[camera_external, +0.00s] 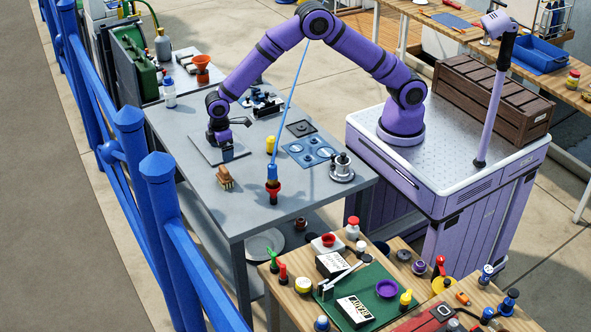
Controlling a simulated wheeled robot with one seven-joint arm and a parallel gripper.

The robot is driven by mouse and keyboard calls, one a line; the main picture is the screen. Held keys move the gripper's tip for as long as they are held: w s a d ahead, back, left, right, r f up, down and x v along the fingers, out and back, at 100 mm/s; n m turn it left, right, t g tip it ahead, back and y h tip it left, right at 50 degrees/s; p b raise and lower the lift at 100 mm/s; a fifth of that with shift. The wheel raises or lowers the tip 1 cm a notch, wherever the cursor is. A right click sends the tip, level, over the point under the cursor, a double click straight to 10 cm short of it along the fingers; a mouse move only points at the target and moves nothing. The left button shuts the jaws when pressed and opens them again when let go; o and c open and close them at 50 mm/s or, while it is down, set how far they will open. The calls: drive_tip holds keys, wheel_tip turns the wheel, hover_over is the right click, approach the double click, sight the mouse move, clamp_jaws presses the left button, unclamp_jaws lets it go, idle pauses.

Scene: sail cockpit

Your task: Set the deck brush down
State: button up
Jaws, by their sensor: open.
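A small brown brush-like object (225,178), which looks like the deck brush, sits on the grey metal table (205,205) near its left edge. My gripper (224,153) is open and points down over a flat grey square plate (203,151) on the table. It is just behind the brown brush and appears apart from it. The dark fingers are small here, and I cannot make out anything between them.
A yellow item (271,144), a blue panel (308,152) and a metal winch-like part (342,168) lie further right. A blue railing (160,200) runs along the left.

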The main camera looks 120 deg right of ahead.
drive_tip(key=shift+r, duration=0.35)
drive_tip(key=s+a+r+t, duration=0.1)
drive_tip(key=s+a+r, duration=0.4)
drive_tip(key=r, duration=0.4)
drive_tip(key=s+a+r+t, duration=0.1)
drive_tip(key=s+a+r, duration=0.2)
drive_tip(key=s+r, duration=0.5)
drive_tip(key=s+a+r+t, duration=0.1)
drive_tip(key=s+a+r, duration=0.35)
drive_tip(key=r, duration=0.55)
drive_tip(key=s+a+r+t, duration=0.1)
drive_tip(key=s+a, duration=0.2)
drive_tip(key=s, duration=1.1)
drive_tip(key=s+a+r+t, duration=0.1)
drive_tip(key=s+a+r, duration=0.1)
drive_tip(key=s, duration=1.2)
drive_tip(key=shift+s+a, duration=0.3)
drive_tip(key=shift+a, duration=0.25)
